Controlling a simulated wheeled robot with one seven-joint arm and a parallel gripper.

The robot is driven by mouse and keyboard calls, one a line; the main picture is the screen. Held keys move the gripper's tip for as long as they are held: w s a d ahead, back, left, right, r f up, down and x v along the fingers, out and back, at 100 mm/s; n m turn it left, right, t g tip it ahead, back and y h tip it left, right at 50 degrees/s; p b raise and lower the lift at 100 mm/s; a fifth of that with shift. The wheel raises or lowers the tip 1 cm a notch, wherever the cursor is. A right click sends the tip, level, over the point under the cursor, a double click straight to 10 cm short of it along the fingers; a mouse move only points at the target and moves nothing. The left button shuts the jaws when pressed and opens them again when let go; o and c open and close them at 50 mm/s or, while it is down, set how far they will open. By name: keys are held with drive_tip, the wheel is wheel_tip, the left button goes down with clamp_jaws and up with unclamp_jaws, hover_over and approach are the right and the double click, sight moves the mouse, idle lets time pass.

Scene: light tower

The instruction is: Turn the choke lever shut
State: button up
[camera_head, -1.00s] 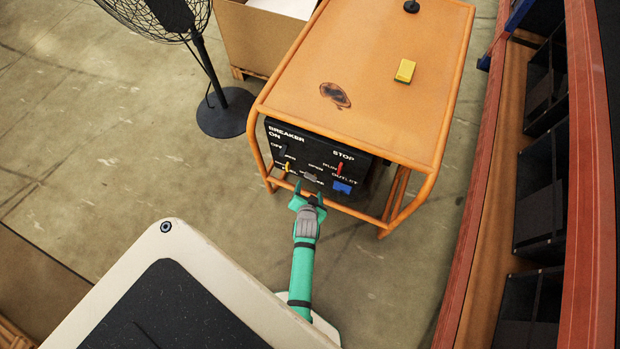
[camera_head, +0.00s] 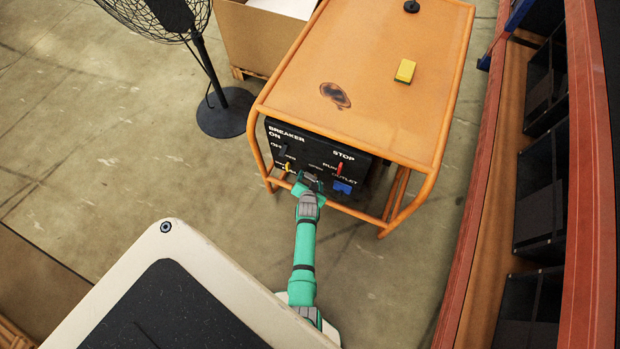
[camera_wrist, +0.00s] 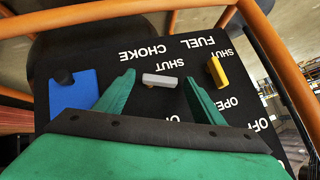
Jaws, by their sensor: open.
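The choke lever (camera_wrist: 160,80) is a small grey bar on the black control panel (camera_wrist: 110,58). In the wrist view it lies nearly level across the picture, below the upside-down CHOKE label, with a SHUT label close to it. My green gripper (camera_wrist: 157,80) is open, one finger on each side of the lever. Gaps show between the fingers and the lever's ends; I cannot tell how far the tips are from the panel. In the head view my gripper (camera_head: 308,180) is at the panel's lower middle and hides the lever.
A yellow fuel lever (camera_wrist: 217,71) is just right of my right finger in the wrist view. A blue outlet cover (camera_wrist: 72,92) is to the left. The panel sits inside an orange tube frame (camera_head: 253,150). A red stop switch (camera_head: 340,168) is on the panel's right.

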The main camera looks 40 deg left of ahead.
drive_tip(key=shift+c, duration=0.5)
drive_tip(key=c, duration=0.9)
drive_tip(key=shift+c, duration=0.2)
drive_tip(key=shift+s+a, duration=0.1)
drive_tip(key=h, duration=0.1)
drive_tip(key=n+h, duration=0.2)
drive_tip(key=shift+s+a+f+t, duration=0.1)
drive_tip(key=shift+a+f+t, duration=0.2)
